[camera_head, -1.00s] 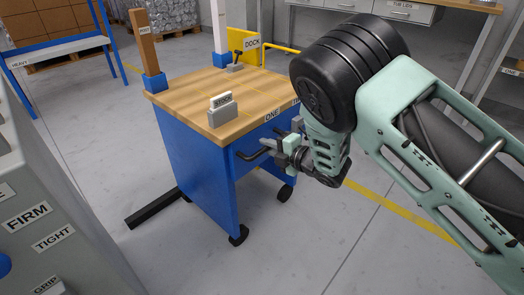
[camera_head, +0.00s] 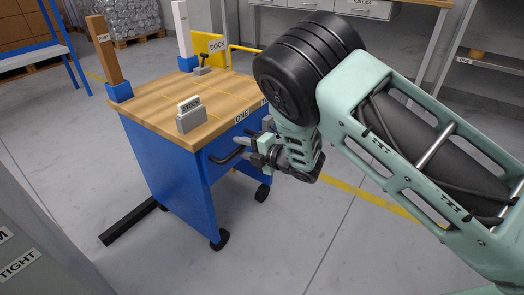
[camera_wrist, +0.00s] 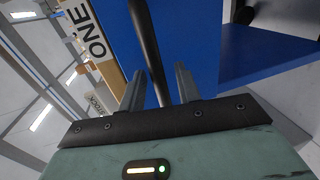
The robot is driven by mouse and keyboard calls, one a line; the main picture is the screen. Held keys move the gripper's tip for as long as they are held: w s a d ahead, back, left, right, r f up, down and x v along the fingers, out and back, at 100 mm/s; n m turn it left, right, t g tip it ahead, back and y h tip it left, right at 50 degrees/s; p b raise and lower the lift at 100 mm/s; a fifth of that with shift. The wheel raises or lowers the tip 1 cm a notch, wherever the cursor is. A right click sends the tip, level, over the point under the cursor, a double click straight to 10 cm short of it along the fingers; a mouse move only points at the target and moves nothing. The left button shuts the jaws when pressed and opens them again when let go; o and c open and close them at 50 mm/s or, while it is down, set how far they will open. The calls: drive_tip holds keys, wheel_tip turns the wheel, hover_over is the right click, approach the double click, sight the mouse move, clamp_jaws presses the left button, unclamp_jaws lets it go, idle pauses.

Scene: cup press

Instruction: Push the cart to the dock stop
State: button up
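The cart has a blue body (camera_head: 175,170), a wooden top (camera_head: 165,98) and black castors. It stands left of centre in the head view. Its dark bar handle (camera_head: 224,158) sticks out from the near side, below the ONE label, and also shows in the wrist view (camera_wrist: 146,40). My gripper (camera_wrist: 159,75) is at this handle. Its two fingers are apart, with the bar between them and a visible gap on the right side. In the head view my gripper (camera_head: 255,150) is partly hidden by my wrist. The yellow dock panel (camera_head: 208,52) with a DOCK sign (camera_head: 217,45) stands behind the cart.
The top carries a STOCK block (camera_head: 192,119), a wooden post (camera_head: 104,50) and a white post (camera_head: 182,28). A black floor bar (camera_head: 128,221) extends from the cart's left. A grey cabinet (camera_head: 35,255) stands at lower left. Open floor lies right, with a yellow line.

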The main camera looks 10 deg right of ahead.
drive_tip(key=p+v, duration=0.3)
drive_tip(key=v, duration=1.4)
drive_tip(key=shift+p, duration=0.3)
drive_tip(key=shift+w+r, duration=0.15)
drive_tip(key=shift+r, duration=0.05)
